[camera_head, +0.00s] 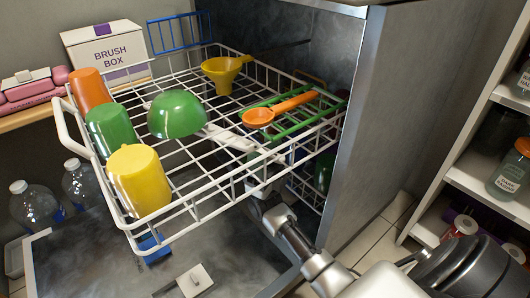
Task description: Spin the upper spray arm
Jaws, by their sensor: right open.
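The upper spray arm (230,138) is a pale bar under the wire floor of the pulled-out white dishwasher rack (190,208). It slants from near the green bowl towards the rack's front right side. The rack wires and dishes hide parts of it. My right gripper (263,184) is open just below the rack's front right edge, close to the near end of the spray arm. Rack wires partly cover its fingers, and I cannot tell whether they touch the arm. My left gripper is not in view.
The rack holds an orange cup (89,90), a green cup (111,131), a yellow cup (139,181), a green bowl (177,114), a yellow funnel (222,72) and an orange ladle (280,107). The open dishwasher door (95,255) lies below. A cabinet panel (405,110) and shelves (490,180) stand right.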

